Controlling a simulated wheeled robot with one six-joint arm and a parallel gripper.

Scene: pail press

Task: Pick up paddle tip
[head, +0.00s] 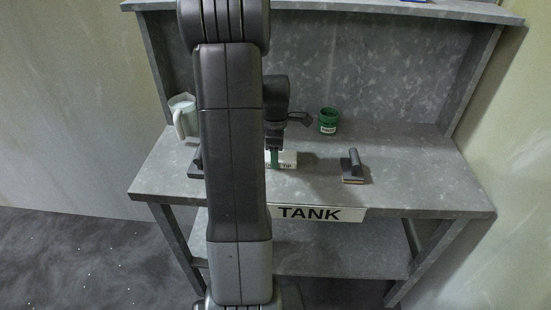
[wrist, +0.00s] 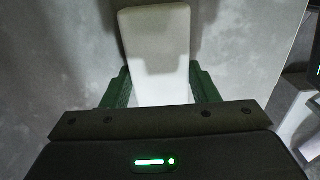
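In the wrist view a long white slab (wrist: 155,45) with rounded corners lies between my green fingers. My gripper (head: 274,158) points down, with one green finger in front of the block in the head view. In the wrist view my gripper (wrist: 160,85) has its two fingers close along both sides of the slab. Whether they press on it cannot be told. The arm hides part of the bench.
A green labelled pot (head: 328,121) stands behind to the right. A dark-handled tool (head: 353,168) lies right on the bench (head: 420,185). A white jug (head: 184,117) stands at the left, with another dark tool (head: 196,165) partly hidden. A TANK sign (head: 308,214) is on the front edge.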

